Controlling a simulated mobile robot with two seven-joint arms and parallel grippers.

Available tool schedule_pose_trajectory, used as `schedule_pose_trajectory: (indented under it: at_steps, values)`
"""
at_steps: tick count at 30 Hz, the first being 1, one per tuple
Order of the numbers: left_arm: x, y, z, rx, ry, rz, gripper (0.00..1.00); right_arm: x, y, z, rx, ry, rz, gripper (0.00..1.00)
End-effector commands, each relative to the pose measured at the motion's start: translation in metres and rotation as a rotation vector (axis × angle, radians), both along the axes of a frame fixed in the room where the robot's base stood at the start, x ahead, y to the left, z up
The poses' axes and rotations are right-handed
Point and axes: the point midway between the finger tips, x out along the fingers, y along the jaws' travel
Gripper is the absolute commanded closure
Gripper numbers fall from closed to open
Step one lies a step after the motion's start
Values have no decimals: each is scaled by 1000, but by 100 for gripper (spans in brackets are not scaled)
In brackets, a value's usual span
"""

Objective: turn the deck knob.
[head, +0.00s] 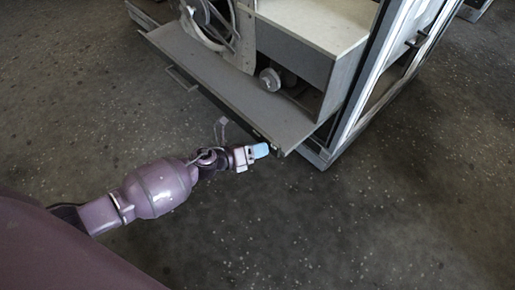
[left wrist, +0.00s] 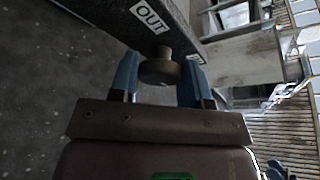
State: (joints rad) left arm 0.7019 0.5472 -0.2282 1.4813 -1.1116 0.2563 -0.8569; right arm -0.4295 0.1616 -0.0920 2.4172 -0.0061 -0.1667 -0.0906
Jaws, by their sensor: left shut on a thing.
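The deck knob (left wrist: 160,68) is a dark round knob on the dark front edge of the deck in the left wrist view. My left gripper (head: 261,150) is at the deck's front edge in the head view, and its fingertips are blue. In the left wrist view its two blue fingers (left wrist: 158,75) stand on either side of the knob, shut on it. In the head view the knob is hidden by the gripper. The deck (head: 235,95) is a flat grey shelf of the blower housing. My right gripper is not in view.
A framed door (head: 385,75) stands right of the deck. A handle bar (head: 181,79) runs along the deck's left front. The floor (head: 400,220) in front is clear.

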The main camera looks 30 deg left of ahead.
Motion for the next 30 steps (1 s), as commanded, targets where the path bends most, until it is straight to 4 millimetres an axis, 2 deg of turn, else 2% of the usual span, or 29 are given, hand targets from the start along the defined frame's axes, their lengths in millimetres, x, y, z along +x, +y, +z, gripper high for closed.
schedule_pose_trajectory:
  at_steps: [16,17,21,30]
  values:
    - [-1,0,-1,-24,11,-1,80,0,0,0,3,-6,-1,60]
    - [-1,0,-1,-25,12,0,54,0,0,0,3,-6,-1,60]
    - [-1,0,-1,-24,11,-1,32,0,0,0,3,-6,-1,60]
    - [-1,1,0,-23,9,0,31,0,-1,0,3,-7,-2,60]
